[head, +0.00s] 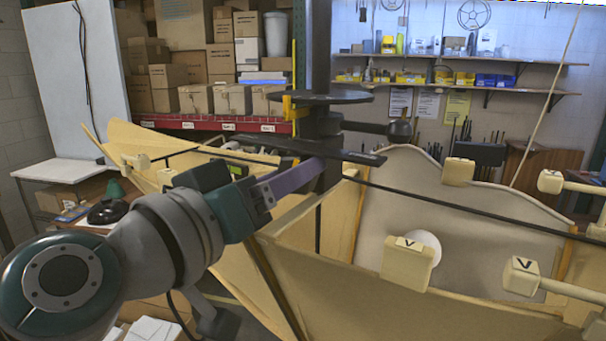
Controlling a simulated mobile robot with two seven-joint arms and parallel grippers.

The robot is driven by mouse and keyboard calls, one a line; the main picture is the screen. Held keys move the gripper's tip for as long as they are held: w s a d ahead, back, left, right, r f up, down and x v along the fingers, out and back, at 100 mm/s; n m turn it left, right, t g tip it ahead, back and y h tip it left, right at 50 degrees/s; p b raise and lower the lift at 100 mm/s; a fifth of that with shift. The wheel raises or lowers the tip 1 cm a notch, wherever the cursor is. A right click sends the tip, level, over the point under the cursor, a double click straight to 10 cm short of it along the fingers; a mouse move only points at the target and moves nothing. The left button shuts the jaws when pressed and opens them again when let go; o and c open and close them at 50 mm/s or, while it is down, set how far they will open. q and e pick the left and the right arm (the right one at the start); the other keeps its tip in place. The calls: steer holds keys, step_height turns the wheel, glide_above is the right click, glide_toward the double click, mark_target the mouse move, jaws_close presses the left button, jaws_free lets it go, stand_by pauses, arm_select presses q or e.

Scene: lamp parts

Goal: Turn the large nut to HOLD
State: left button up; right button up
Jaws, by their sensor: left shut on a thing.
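My left gripper (322,163) comes in from the left with purple fingers. It is shut at the dark upright post in the middle, on a dark part that I take to be the large nut (332,180). The fingers and a black bar hide much of it, and I cannot read any HOLD mark. Above it, the post carries a flat black disc (325,97) and a side rod ending in a dark knob (400,130). My right gripper is not in view.
Large tan panels (440,285) surround the post below and to the right, with cream blocks (408,262) marked V on them. A thin black rod (450,203) crosses in front. Shelves (460,58) and stacked cartons (168,75) stand at the back.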

arm_select(q)
steer(key=o, duration=1.4)
steer(key=shift+c, duration=0.2)
steer(key=b+v, duration=0.3)
steer(key=v, duration=0.7)
